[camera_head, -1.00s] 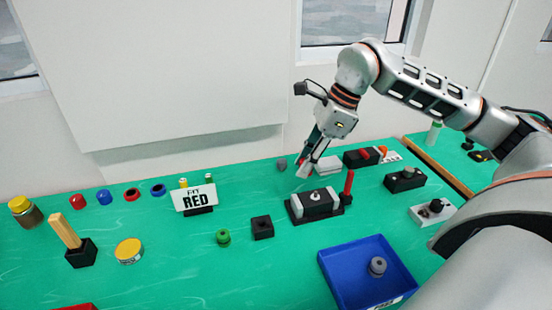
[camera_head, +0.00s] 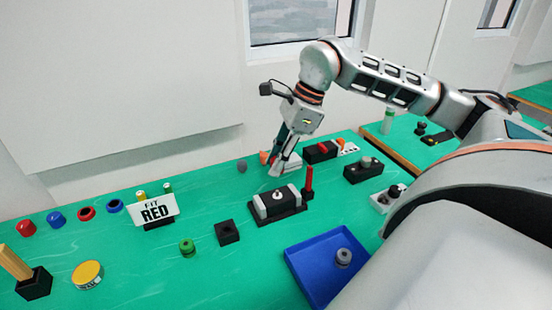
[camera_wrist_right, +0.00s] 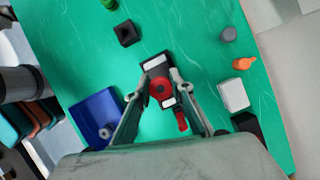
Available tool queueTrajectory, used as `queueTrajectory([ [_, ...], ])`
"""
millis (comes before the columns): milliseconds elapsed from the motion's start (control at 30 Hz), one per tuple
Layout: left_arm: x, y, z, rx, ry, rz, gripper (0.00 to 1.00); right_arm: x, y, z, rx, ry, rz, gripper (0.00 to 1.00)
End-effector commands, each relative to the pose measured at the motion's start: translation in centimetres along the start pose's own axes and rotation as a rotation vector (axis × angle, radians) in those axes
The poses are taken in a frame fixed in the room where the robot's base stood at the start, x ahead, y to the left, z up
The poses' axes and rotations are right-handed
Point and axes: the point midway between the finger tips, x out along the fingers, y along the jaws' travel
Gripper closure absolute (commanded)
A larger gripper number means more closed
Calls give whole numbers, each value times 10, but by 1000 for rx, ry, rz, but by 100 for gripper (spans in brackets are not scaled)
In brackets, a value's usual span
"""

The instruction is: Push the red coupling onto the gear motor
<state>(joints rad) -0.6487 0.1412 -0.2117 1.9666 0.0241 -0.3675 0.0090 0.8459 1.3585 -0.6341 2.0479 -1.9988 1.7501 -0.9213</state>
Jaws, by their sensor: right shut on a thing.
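The gear motor (camera_head: 278,201) is a black block with pale end clamps and a small light shaft disc on top, on a black base on the green bench. My right gripper (camera_head: 277,172) points down just above and behind it. In the right wrist view the gripper (camera_wrist_right: 163,78) is shut on the red coupling (camera_wrist_right: 162,90), a red ring with a dark centre, with the motor's base (camera_wrist_right: 155,63) beneath. The coupling is hidden by the fingers in the head view. Whether it touches the shaft cannot be told. My left gripper is not in view.
A red upright stick (camera_head: 309,178) stands right beside the motor. A blue tray (camera_head: 300,262) with a grey coupling (camera_head: 343,257) is in front. A black square block (camera_head: 227,233), a green coupling (camera_head: 187,247) and a "FIT RED" sign (camera_head: 156,211) stand to the left.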

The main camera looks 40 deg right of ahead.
Motion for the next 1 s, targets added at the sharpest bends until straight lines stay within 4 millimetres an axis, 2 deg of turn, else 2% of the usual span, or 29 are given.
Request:
queueTrajectory([
  [33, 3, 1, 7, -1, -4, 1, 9, 8, 0, -4, 1, 3, 4, 99],
  [433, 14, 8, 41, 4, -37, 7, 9, 42, 0, -18, 2, 4, 4, 99],
  [633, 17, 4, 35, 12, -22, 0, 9, 50, 0, -21, 2, 3, 3, 99],
  [1000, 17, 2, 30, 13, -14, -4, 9, 49, 0, -20, 1, 2, 2, 99],
])
